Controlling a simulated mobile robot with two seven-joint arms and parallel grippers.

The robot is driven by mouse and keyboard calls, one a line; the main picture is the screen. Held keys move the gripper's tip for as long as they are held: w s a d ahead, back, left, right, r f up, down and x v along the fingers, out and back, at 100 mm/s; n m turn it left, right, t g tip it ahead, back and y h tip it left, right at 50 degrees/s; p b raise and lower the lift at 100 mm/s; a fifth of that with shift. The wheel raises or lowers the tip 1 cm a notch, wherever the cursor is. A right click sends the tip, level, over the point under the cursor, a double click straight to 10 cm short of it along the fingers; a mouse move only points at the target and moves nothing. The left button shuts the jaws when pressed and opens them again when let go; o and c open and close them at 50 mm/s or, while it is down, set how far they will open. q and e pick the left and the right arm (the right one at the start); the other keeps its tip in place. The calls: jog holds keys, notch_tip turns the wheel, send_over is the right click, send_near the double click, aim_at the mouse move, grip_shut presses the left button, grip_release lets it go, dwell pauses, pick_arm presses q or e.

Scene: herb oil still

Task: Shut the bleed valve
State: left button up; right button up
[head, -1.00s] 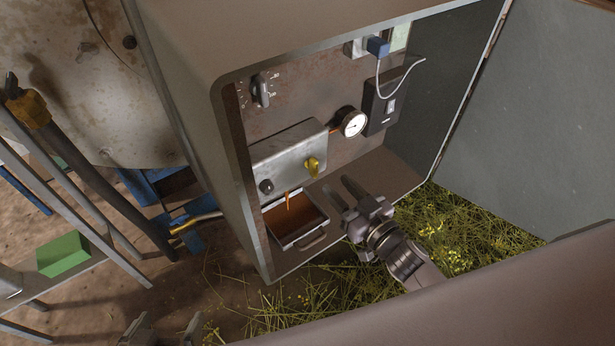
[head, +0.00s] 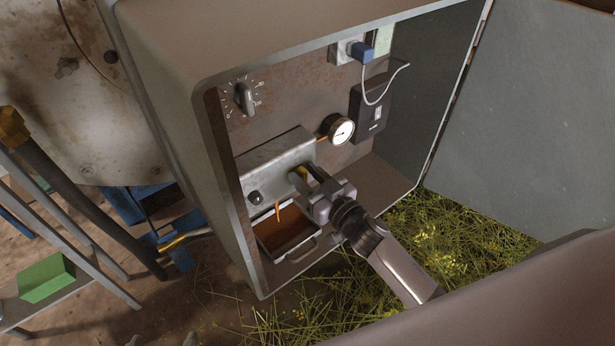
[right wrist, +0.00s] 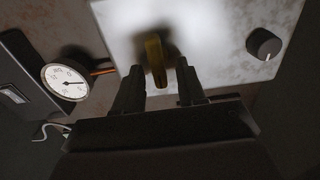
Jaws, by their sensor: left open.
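The bleed valve's yellow handle (head: 303,172) sits on the front of a grey metal box (head: 276,156) in the open cabinet. In the head view my right gripper (head: 304,182) partly covers it. In the right wrist view the yellow handle (right wrist: 156,62) stands between the two dark fingers of my right gripper (right wrist: 160,85), with a gap on each side. An orange-brown stream (head: 278,212) runs from under the box into a tray (head: 313,244) of brown liquid. My left gripper (head: 162,340) barely shows at the bottom edge, open and away from the cabinet.
A dark knob (head: 255,197) is left of the valve on the box. A pressure gauge (head: 342,131), a dial switch (head: 245,97) and a black switch box (head: 373,108) with a white cable are above. The cabinet door (head: 530,120) stands open at right.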

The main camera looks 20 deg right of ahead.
pick_arm(q)
jog(key=shift+a, duration=0.1)
pick_arm(e)
grip_shut()
jog(key=shift+n, duration=0.3)
jog(key=n, duration=0.4)
jog(key=shift+s+a+f+n, duration=0.1)
jog(key=shift+a+f+n, duration=0.05)
jog(key=shift+a+n, duration=0.15)
pick_arm(q)
jog(key=d+b, duration=0.1)
jog(key=b, duration=0.1)
jog(key=w+b, duration=0.1)
jog(key=b, duration=0.1)
jog(key=shift+w+d+f+m+t+h, duration=0.15)
jog(key=shift+d+f+m+t+h, duration=0.15)
jog(key=shift+d, duration=0.1)
pick_arm(e)
jog(key=n, duration=0.4)
jog(key=f+n, duration=0.1)
jog(key=n, duration=0.8)
jog(key=shift+s+a+f, duration=0.15)
jog(key=shift+a+f, duration=0.05)
jog(key=shift+a, duration=0.1)
pick_arm(q)
jog(key=shift+d+r, duration=0.1)
jog(key=shift+r, duration=0.05)
